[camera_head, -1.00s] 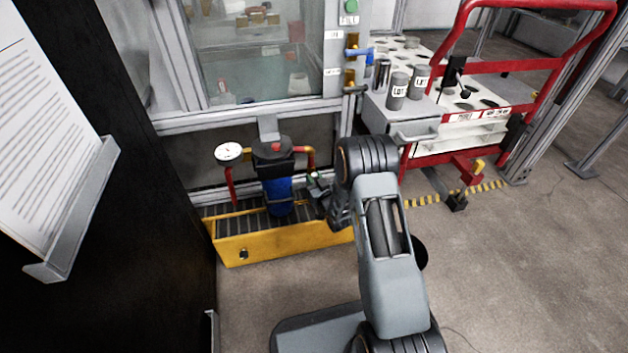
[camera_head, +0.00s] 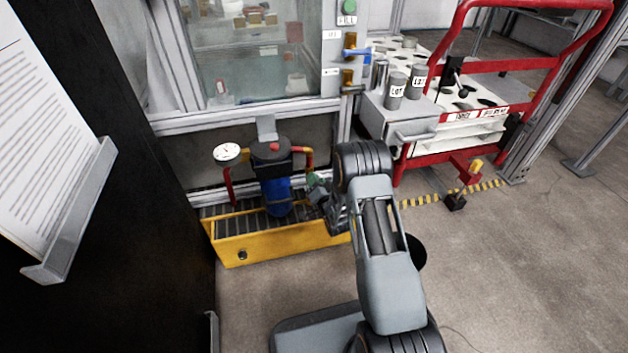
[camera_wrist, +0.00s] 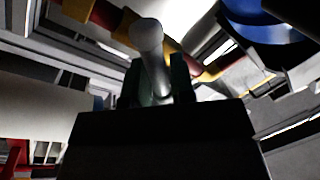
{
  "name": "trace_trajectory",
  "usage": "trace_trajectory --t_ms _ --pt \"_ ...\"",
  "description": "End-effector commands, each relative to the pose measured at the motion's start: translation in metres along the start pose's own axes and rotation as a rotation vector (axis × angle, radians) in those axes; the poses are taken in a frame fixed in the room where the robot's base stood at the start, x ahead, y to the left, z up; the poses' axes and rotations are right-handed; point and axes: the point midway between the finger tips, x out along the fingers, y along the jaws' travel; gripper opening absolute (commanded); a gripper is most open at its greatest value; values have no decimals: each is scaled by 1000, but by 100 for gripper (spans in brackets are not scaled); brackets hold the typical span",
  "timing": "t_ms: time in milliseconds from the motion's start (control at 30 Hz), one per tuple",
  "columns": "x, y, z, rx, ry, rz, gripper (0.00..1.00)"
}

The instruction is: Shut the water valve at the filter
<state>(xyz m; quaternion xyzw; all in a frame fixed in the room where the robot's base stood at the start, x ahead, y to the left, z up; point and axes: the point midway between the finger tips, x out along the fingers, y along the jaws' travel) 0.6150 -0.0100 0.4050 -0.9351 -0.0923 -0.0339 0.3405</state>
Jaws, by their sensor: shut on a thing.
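The water filter (camera_head: 277,192) has a blue housing and a black head with a red cap, and stands over the yellow tray. A round white gauge (camera_head: 227,154) is on its left. A red and yellow pipe (camera_head: 308,158) comes down on its right. My gripper (camera_head: 318,184) is at the lower end of this pipe, right of the blue housing. In the wrist view, my gripper (camera_wrist: 158,80) is shut on a pale grey, round-ended valve handle (camera_wrist: 148,42), beside the red and yellow pipe (camera_wrist: 182,58). The valve body is mostly hidden by the fingers.
The yellow tray (camera_head: 278,244) with a dark grate sits below the filter. A glazed cabinet (camera_head: 262,60) stands behind. A red-framed cart (camera_head: 480,66) with grey canisters is at the right. A dark panel (camera_head: 120,220) closes off the left. The floor at right is open.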

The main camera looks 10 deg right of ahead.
Motion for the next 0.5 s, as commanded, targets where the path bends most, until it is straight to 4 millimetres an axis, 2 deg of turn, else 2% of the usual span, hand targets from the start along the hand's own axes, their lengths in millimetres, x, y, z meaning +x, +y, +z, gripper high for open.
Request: trace_trajectory --t_ms 500 --pt "-2 6 3 458 89 2 0"
